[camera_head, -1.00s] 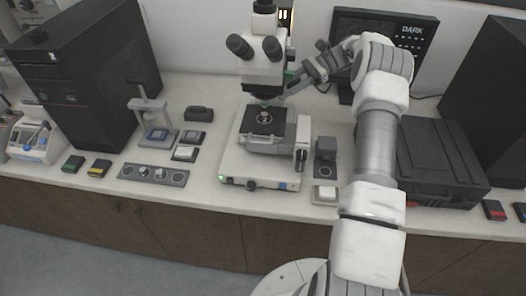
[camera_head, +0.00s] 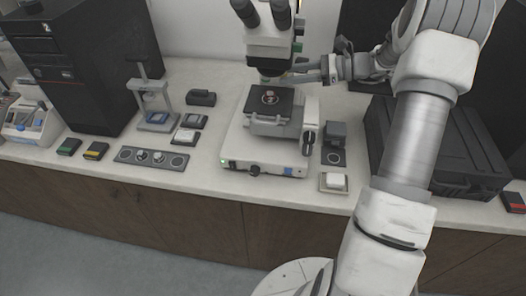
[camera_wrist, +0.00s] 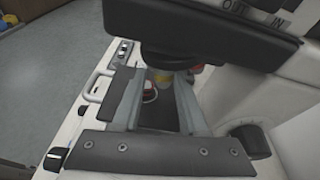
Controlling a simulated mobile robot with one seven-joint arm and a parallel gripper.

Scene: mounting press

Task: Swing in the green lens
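The microscope (camera_head: 268,48) stands on a white base, its dark lens turret (camera_wrist: 175,45) above the stage (camera_head: 268,101). My gripper (camera_head: 296,74) reaches in from the right, just under the head at lens height. In the wrist view its two fingers (camera_wrist: 160,88) are apart, tips under the turret. A lens with a yellow band (camera_wrist: 163,76) shows between or just beyond the tips. A red patch (camera_wrist: 195,69) lies to its right. I cannot make out the green lens; the turret and fingers may hide it. Contact with a lens cannot be told.
The stage with a small round sample lies close below the fingers. "OUT" and "IN" marks (camera_wrist: 255,10) show on the head. A dark case (camera_head: 440,145) stands at right. A hand press (camera_head: 154,105) and small boxes stand at left.

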